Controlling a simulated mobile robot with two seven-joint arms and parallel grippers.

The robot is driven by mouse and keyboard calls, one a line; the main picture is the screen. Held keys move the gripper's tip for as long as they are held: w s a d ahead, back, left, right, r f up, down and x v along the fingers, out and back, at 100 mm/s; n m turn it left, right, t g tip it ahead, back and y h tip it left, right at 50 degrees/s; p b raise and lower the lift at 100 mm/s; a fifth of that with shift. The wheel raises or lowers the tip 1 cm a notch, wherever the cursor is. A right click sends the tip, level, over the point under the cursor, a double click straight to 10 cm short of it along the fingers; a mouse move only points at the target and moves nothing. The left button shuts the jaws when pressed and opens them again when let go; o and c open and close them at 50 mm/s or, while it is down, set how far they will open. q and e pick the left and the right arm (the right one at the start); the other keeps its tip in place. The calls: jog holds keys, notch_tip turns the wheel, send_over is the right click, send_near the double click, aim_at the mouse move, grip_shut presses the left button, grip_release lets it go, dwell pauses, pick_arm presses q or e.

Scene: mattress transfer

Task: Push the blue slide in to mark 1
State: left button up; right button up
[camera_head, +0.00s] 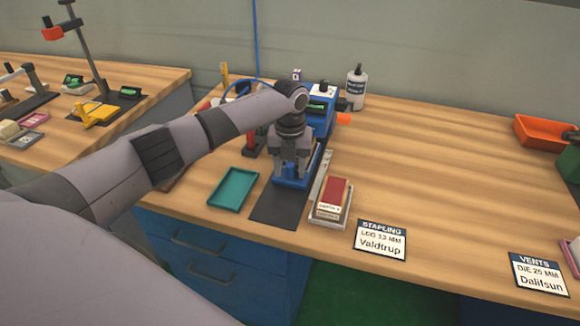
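The blue slide (296,183) lies low on the dark base plate (277,206), in front of a blue machine (322,115) on the wooden bench. My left gripper (290,172) points down directly over the slide, at or very near it. It hides much of the slide, and I cannot tell whether its fingers touch or hold it. A grey scale strip (320,175) runs along the right side of the slide; mark 1 is too small to make out. My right gripper is not in view.
A teal tray (234,188) lies left of the base plate. A stack with a red block (334,192) sits close on the right, by the Stapling sign (381,239). A bottle (356,88) stands behind. The bench right of the machine is mostly clear, up to an orange bin (543,130).

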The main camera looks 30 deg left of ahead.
pick_arm(q)
notch_tip(320, 180, up, 7)
jog(key=shift+r, duration=0.1)
dwell(0.4)
dwell(0.4)
